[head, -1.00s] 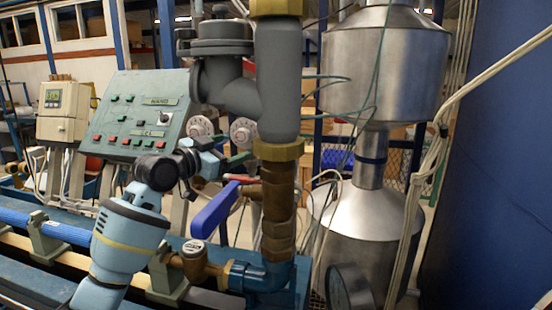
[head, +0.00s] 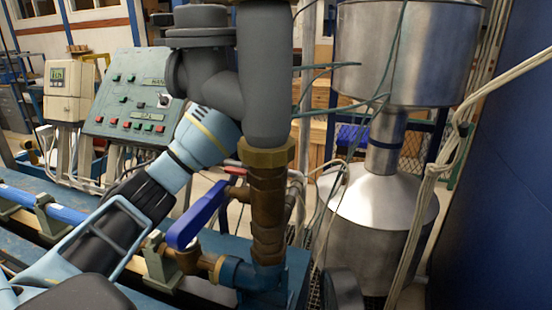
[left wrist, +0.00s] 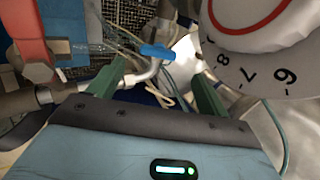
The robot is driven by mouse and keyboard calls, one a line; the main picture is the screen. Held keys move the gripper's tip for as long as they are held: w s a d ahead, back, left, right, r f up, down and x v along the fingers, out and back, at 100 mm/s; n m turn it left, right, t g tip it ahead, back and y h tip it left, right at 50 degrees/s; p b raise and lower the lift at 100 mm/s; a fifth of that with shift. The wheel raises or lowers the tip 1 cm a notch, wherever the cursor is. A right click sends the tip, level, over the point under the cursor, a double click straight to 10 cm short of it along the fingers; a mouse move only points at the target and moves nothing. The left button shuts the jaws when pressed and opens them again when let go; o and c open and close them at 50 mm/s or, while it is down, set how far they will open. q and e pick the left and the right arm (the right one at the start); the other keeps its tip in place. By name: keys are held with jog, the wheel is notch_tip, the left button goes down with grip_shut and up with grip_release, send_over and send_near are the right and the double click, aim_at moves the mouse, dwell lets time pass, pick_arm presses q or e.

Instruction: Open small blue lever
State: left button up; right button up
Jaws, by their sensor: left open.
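A small blue lever (left wrist: 157,51) sits on a thin metal pipe in the left wrist view, just beyond and between my fingertips. My left gripper (left wrist: 160,68) has its two green fingers spread, with nothing between them and a visible gap to the lever. In the head view my left arm reaches in from the lower left, and its gripper is hidden behind the grey vertical pipe (head: 265,80). The small lever cannot be made out there. A larger blue lever (head: 197,217) stands on the brass pipe in front of my arm. My right gripper is not in view.
A white numbered dial (left wrist: 262,45) is close to my right finger in the wrist view. A red lever (left wrist: 32,45) is at its left. In the head view, a control panel (head: 130,97) stands behind, and a steel tank (head: 375,225) and hanging cables are at the right.

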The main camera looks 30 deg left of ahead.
pick_arm(q)
jog(key=shift+s+f, duration=0.15)
jog(key=shift+x, duration=3.85)
jog(key=shift+c, duration=0.5)
jog(key=c, duration=0.9)
jog(key=shift+n, duration=0.6)
jog(key=o, duration=1)
